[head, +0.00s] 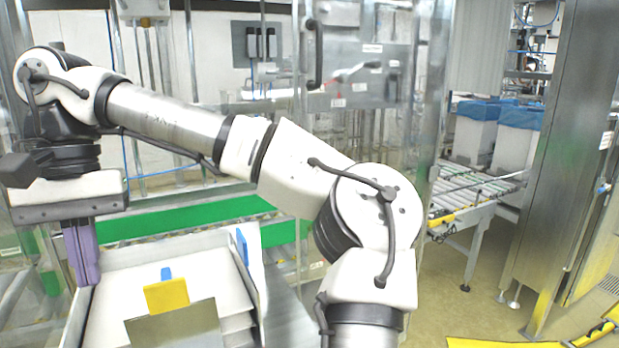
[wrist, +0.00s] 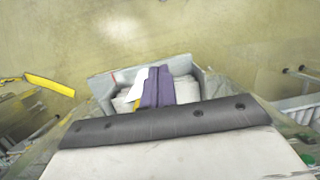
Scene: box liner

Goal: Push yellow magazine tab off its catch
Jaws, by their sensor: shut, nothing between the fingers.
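The yellow tab (head: 167,295) stands at the near end of the white magazine (head: 137,262), with a small blue piece (head: 166,273) just behind it. A metal plate (head: 175,328) covers the tab's lower part; the catch cannot be made out. My gripper (head: 90,282) points down at the magazine's left side, with its purple fingers shut and empty. It is left of the yellow tab and apart from it. In the wrist view the purple fingers (wrist: 158,75) are together over the magazine (wrist: 105,85), and a yellow sliver (wrist: 138,104) shows beside them.
A green conveyor belt (head: 190,217) runs behind the magazine. Another blue piece (head: 242,246) is on the magazine's right wall. A clear guard door stands behind my arm. A roller conveyor (head: 470,198) with blue-lined boxes (head: 473,135) is at right; open floor lies before it.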

